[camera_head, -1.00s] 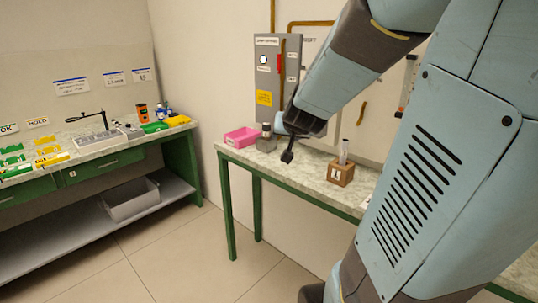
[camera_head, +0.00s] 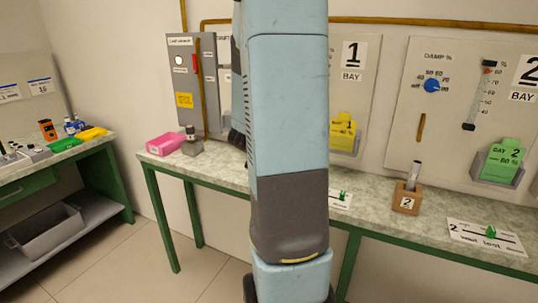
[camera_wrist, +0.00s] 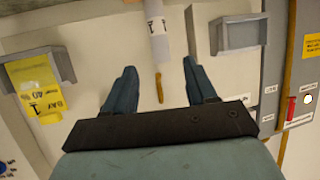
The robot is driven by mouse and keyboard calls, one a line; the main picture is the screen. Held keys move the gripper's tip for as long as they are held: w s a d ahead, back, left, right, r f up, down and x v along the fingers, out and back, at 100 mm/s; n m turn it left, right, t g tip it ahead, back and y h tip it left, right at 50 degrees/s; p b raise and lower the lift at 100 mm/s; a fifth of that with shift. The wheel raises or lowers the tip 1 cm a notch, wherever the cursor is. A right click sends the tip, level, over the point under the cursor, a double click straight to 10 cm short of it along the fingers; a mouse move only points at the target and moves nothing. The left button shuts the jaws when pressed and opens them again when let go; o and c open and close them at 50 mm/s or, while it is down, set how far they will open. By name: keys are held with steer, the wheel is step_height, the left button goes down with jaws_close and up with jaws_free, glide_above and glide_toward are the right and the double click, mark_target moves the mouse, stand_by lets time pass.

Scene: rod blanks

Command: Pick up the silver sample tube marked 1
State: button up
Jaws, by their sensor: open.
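In the wrist view, which is upside down, a pale silver tube (camera_wrist: 160,45) with a white label comes in from the top edge. My gripper (camera_wrist: 159,66) is open and empty. The tube lines up between its two fingers and seems to lie beyond their tips; the distance is unclear. Another silver tube (camera_head: 414,171) stands tilted in a wooden block marked 2 (camera_head: 406,199) on the bench.
On the bench (camera_head: 228,168) stand a pink bin (camera_head: 165,144) and a small grey fixture (camera_head: 192,143). The wall behind carries a grey electrical box (camera_head: 190,80), a yellow bay 1 card (camera_head: 344,131) and a green bay 2 card (camera_head: 501,160). Floor in front is clear.

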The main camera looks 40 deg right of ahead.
steer(key=x, duration=0.9)
steer(key=shift+f, duration=0.2)
steer(key=shift+a, duration=0.15)
steer(key=shift+c, duration=0.2)
steer(key=shift+w, duration=0.1)
jaws_close()
